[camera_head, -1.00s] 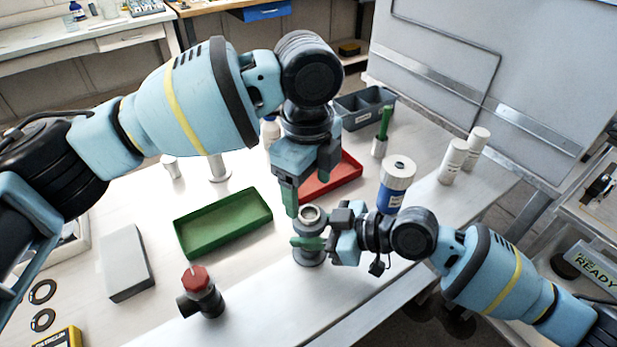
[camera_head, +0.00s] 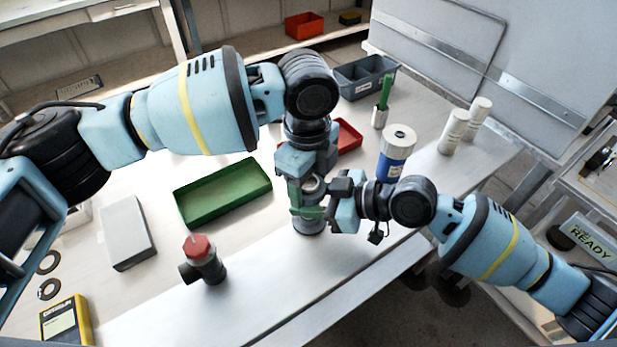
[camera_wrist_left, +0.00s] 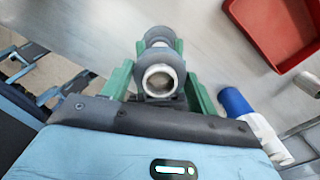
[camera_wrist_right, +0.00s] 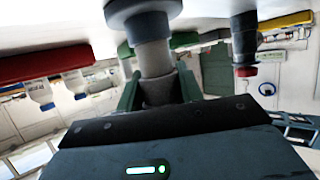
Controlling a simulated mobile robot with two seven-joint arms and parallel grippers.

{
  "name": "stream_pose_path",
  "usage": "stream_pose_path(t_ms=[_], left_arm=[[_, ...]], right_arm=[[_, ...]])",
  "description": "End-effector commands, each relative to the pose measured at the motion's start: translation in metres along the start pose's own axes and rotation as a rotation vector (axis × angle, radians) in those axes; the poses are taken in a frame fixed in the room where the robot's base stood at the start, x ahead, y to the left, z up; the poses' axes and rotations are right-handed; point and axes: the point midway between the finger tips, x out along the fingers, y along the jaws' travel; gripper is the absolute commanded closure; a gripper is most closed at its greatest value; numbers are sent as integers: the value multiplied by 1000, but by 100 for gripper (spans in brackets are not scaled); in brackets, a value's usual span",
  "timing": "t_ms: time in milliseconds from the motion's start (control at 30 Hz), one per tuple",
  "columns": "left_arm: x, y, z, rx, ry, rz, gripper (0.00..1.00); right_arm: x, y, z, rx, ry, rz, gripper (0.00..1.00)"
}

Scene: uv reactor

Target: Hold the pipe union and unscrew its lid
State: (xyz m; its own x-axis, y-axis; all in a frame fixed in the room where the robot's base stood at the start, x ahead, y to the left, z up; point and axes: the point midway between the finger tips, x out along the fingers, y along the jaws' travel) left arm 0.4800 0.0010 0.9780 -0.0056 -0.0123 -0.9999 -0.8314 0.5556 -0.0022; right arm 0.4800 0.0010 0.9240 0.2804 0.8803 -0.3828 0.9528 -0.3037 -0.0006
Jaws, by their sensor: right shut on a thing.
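The pipe union (camera_head: 309,225) is a grey metal piece that stands upright near the table's front edge. Its ring-shaped lid (camera_wrist_left: 160,79) faces up and shows from above in the left wrist view. My right gripper (camera_head: 318,211) comes in from the right and is shut on the union's body, which also shows between its green fingers in the right wrist view (camera_wrist_right: 156,75). My left gripper (camera_head: 306,190) points down from above. Its fingers stand on either side of the lid and look apart from it. The fingers partly hide the union in the head view.
A green tray (camera_head: 181,212) lies left of the union and a red tray (camera_head: 349,137) behind it. A red-topped valve (camera_head: 203,262) and a grey box (camera_head: 126,232) are at the left. A blue-and-white bottle (camera_head: 396,153) stands behind my right gripper. The front strip of table is clear.

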Motion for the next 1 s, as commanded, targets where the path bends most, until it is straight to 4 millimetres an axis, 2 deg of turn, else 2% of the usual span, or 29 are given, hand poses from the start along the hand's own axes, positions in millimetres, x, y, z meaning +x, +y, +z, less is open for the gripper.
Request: stream_pose_path(t_ms=[33,200,233,367,733,1000], left_arm=[[0,0,0,0,0,0,48],[0,0,0,0,0,0,70],[0,0,0,0,0,0,72],[0,0,0,-36,1,0,72],[0,0,-1,-501,3,1,72],[-1,0,0,-590,0,-1,72]], right_arm=[[0,0,-1,-1,2,1,100],[0,0,-1,-1,2,1,100],[0,0,-1,-1,2,1,100],[0,0,-1,-1,2,1,100],[0,0,-1,-1,2,1,100],[0,0,-1,-1,2,1,100]])
